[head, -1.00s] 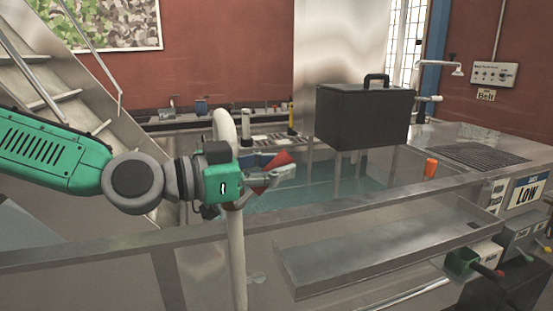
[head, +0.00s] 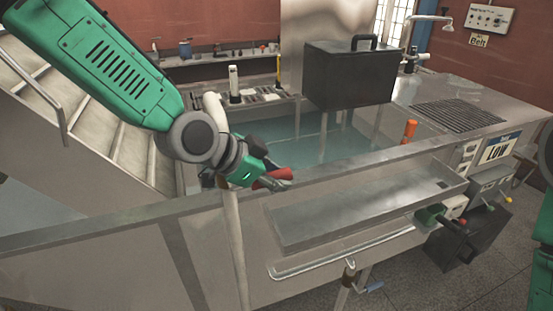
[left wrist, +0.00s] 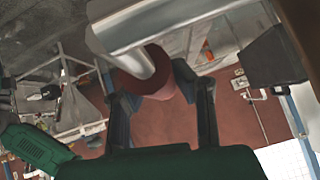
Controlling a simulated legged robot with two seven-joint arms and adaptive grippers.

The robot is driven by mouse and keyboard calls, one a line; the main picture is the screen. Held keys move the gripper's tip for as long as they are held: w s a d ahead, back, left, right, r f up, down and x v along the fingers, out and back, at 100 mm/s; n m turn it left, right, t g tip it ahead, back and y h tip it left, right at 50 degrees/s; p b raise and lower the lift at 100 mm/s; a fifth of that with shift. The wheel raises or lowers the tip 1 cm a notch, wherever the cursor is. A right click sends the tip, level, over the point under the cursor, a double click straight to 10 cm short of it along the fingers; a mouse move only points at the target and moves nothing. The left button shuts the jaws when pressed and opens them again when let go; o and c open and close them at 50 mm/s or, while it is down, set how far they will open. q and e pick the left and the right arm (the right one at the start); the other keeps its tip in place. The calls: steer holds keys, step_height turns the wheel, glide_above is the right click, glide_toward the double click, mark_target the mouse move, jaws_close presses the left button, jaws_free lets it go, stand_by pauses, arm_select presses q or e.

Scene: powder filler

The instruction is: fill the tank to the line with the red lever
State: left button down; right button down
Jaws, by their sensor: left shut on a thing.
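My left gripper (head: 279,180) is shut on the red lever (head: 268,183) beside the tank's near rim, next to an upright pale pipe. In the left wrist view the red lever (left wrist: 143,75) is a thick red grip on a grey rod, between the two dark fingers (left wrist: 160,97). The tank (head: 345,168) is a metal basin with bluish-green contents (head: 318,142) behind the rim. I cannot make out a fill line. My right gripper is out of view.
A black box (head: 350,75) with a handle stands over the tank. An orange cylinder (head: 409,131) is on the right, near a grate (head: 458,116). A sloped metal tray (head: 365,213) fronts the tank. A "LOW" sign (head: 498,150) is at right. Stairs (head: 110,130) rise at left.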

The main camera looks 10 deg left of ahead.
mark_target(240, 190)
arm_select(q)
steer(key=shift+w+f+y, duration=0.1)
steer(key=shift+f+y, duration=0.1)
steer(key=shift+y, duration=0.1)
steer(key=c, duration=1.7)
jaws_free()
steer(key=o, duration=0.4)
steer(key=shift+f, duration=0.1)
steer(key=shift+w, duration=0.1)
steer(key=v, duration=1.1)
steer(key=shift+a+r, duration=0.35)
steer(key=shift+d+g, duration=0.1)
steer(key=shift+g, duration=0.2)
